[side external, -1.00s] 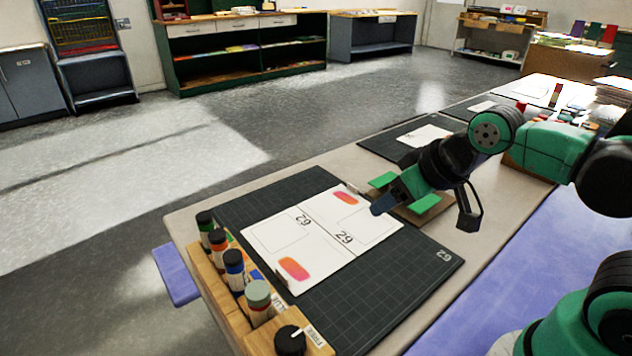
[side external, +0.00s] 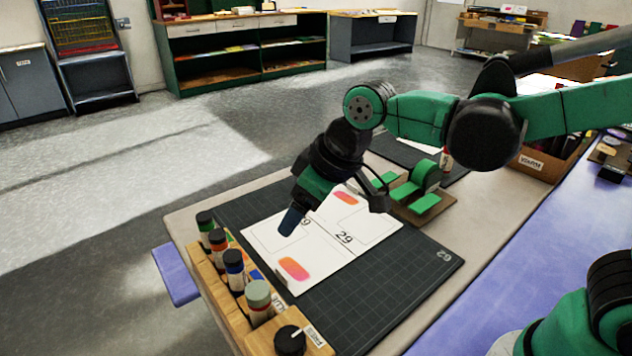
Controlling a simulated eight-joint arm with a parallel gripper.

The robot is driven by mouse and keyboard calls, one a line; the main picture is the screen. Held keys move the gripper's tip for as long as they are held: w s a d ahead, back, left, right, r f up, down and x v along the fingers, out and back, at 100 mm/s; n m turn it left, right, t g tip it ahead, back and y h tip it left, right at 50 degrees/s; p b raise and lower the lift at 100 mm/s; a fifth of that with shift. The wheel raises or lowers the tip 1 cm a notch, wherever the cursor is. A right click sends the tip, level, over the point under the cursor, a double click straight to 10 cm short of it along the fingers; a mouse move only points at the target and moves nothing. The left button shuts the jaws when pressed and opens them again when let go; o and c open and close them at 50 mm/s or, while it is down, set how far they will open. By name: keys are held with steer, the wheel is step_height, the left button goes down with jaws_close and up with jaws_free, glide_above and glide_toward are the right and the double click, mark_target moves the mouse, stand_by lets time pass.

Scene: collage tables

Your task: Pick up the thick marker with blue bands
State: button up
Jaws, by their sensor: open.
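Several thick markers stand upright in a wooden rack (side external: 207,280) at the table's left end. The marker with blue on its cap and body (side external: 234,270) stands between an orange-red one (side external: 218,243) and a pale green one (side external: 258,299). Its lower end is hidden in the rack. My gripper (side external: 334,211) is open and empty above the white sheet, to the right of the blue marker and clear of it. One finger points down over the sheet; the other is farther right.
A white sheet (side external: 330,238) lies on a dark cutting mat (side external: 420,275). Green blocks on a wooden board (side external: 424,204) stand behind my gripper.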

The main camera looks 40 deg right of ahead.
mark_target(233, 271)
steer(key=a+f+n, duration=0.1)
steer(key=a, duration=0.1)
steer(key=w+a+f+n+g, duration=0.1)
steer(key=a, duration=0.2)
steer(key=a+f+n, duration=0.1)
steer(key=a, duration=0.2)
steer(key=shift+w+a+f+y, duration=0.15)
steer(key=shift+w+a+y, duration=0.05)
steer(key=shift+w+y, duration=0.1)
steer(key=shift+x, duration=2.7)
steer(key=shift+s, duration=0.1)
jaws_close()
